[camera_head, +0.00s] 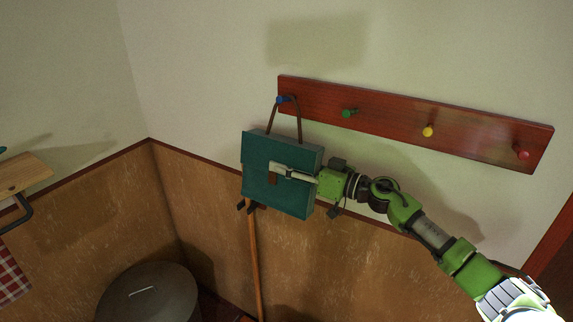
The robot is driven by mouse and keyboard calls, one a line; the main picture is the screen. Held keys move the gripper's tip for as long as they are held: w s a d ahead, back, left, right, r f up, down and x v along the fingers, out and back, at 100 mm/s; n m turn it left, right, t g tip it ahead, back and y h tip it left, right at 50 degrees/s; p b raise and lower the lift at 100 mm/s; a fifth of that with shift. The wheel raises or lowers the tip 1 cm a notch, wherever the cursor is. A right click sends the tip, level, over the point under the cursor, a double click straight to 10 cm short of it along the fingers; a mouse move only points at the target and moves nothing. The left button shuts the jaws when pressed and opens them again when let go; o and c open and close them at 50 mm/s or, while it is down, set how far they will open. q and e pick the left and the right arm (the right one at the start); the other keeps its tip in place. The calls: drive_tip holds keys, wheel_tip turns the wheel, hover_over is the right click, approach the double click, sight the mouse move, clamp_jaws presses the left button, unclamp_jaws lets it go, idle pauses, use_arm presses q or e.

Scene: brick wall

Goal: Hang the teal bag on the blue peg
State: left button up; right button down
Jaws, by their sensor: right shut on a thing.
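The teal bag (262,155) is upright below the left end of the red-brown peg rack (390,120). Its thin brown handle (298,120) rises to the blue peg (281,99). The top of the handle overlaps the peg in the picture; I cannot tell for sure whether it rests on it. My right gripper (285,172) reaches in from the right and is shut on the teal bag, with a pale finger across its front. The other finger is hidden. My left gripper is not in view.
Green (348,113), yellow (428,132) and red (523,154) pegs on the rack are bare. A wooden pole (255,265) stands below the bag. A dark lidded bin (150,295) is at lower left. A wooden shelf (22,172) and checked cloth (12,280) are at far left.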

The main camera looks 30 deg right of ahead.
sight(317, 174)
drive_tip(key=shift+r, duration=0.25)
drive_tip(key=c, duration=1.2)
unclamp_jaws()
drive_tip(key=shift+s, duration=0.1)
drive_tip(key=shift+f, duration=0.15)
drive_tip(key=shift+v, duration=3.95)
